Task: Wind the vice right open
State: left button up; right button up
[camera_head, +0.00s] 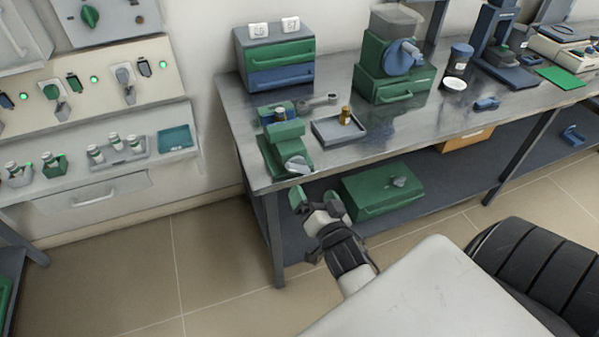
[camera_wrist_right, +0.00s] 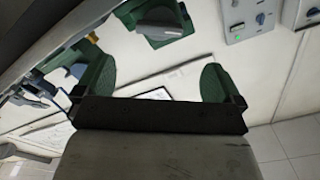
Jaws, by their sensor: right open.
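The vice (camera_head: 287,131) is a green body at the front left corner of the bench. Its light grey handle (camera_head: 297,165) faces the bench's front edge. I cannot tell how wide its jaws stand. My right gripper (camera_head: 317,203) is open and empty, in front of the bench edge and apart from the handle, just below it in the head view. In the right wrist view the green fingertips (camera_wrist_right: 158,80) stand wide apart. A green part with a grey knob shows beyond them; it looks like the vice and its handle (camera_wrist_right: 160,20), but I cannot be sure. My left gripper is not in view.
A grey tray (camera_head: 325,134) with a brass piece stands right of the vice, and a spanner-like tool (camera_head: 318,101) lies behind. Drawers (camera_head: 275,66) and a green machine (camera_head: 385,84) stand further back. A green box (camera_head: 370,197) is on the lower shelf. Floor left is clear.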

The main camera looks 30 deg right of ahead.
aim_at(300, 170)
jog(key=x, duration=0.9)
jog(key=shift+p, duration=0.3)
jog(key=shift+w+d, duration=0.15)
jog(key=shift+w, duration=0.4)
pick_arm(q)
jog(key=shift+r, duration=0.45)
pick_arm(e)
jog(key=c, duration=0.9)
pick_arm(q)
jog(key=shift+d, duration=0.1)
